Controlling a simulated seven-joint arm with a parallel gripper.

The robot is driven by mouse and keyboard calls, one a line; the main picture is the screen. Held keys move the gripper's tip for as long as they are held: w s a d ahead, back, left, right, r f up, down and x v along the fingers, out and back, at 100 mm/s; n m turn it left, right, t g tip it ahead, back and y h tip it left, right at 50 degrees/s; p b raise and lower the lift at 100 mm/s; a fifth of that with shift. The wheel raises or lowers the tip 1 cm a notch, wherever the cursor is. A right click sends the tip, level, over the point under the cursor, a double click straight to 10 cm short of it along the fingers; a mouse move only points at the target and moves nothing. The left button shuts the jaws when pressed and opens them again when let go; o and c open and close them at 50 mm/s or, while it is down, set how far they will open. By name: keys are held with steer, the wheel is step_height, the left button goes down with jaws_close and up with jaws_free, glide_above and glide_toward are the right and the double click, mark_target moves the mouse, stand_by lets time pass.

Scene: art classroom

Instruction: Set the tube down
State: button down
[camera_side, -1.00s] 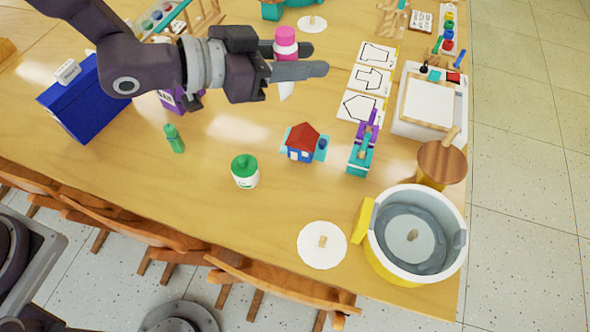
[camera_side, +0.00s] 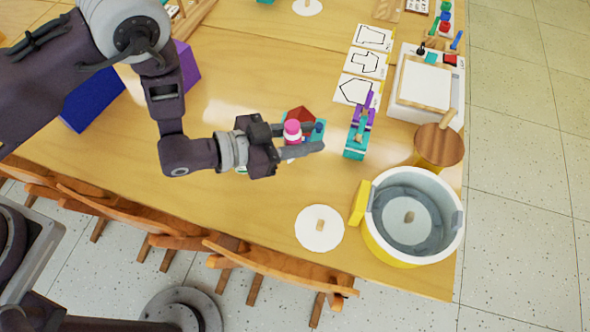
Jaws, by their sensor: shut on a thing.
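The tube (camera_side: 292,131), with a pink cap, stands roughly upright between the fingers of my gripper (camera_side: 305,141). My gripper is shut on it. The tube's lower part is hidden by the near finger, so I cannot tell whether it touches the table. The small house with a red roof (camera_side: 301,114) is just behind the tube in the picture and partly covered by my gripper. The wooden table (camera_side: 215,222) lies under them.
A purple and teal toy (camera_side: 356,138) stands right of my gripper. A white disc with a peg (camera_side: 320,229) lies in front. Outline cards (camera_side: 364,63) lie behind.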

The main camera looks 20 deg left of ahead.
step_height(320, 180, down, 8)
steer(key=shift+f, duration=0.15)
steer(key=shift+f, duration=0.1)
steer(key=c, duration=1)
jaws_free()
